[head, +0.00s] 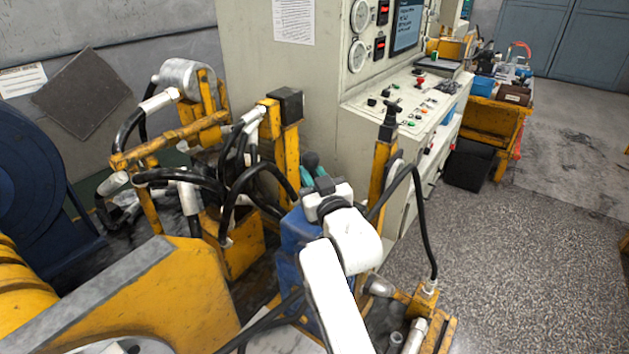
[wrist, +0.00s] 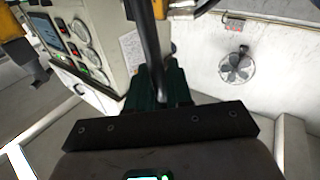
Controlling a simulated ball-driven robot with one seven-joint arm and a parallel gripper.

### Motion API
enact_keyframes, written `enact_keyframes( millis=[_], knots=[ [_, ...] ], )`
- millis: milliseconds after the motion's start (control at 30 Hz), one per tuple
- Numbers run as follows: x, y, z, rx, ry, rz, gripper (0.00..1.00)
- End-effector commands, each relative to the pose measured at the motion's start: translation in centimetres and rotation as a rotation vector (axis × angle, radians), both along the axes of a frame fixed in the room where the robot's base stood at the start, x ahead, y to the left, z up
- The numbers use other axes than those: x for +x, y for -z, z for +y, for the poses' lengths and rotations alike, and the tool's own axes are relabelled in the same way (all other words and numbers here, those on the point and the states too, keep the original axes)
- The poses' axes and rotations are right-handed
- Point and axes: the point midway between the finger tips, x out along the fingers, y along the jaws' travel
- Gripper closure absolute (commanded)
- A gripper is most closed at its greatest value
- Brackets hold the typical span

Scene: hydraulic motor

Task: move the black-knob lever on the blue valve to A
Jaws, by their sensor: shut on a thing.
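The blue valve (head: 298,240) stands in the middle of the head view, partly hidden behind my white arm. My gripper (head: 313,170) is above it, its teal fingers showing just past my wrist. In the wrist view my gripper (wrist: 158,88) has its dark green fingers closed around a dark lever (wrist: 148,38). The lever runs from the top edge of that view down between the fingers. The knob and the lever's foot are not clear in either view, and no letter A can be read.
Yellow frame posts (head: 288,150) and black hoses (head: 240,190) crowd the left of the valve. A black hose (head: 422,220) loops at its right. A grey control cabinet (head: 285,85) stands behind. Open floor (head: 530,260) lies to the right.

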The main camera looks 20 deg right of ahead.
Motion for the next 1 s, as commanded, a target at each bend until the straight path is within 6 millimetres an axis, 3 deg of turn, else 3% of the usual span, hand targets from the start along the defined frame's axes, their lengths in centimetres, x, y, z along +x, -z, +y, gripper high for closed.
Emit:
enact_keyframes(
  millis=[33, 433, 900, 933, 1000],
  knots=[
    [-0.3, 0.9, 0.4, -0.026, -0.002, -0.02, 1.0],
    [-2.0, 1.5, 2.7, -0.212, -0.001, -0.154, 1.0],
    [-2.3, 1.3, 3.2, -0.247, -0.003, -0.176, 1.0],
    [-2.3, 1.3, 3.2, -0.247, -0.003, -0.176, 0.78],
    [-2.3, 1.3, 3.2, -0.247, -0.003, -0.176, 0.71]
  ],
)
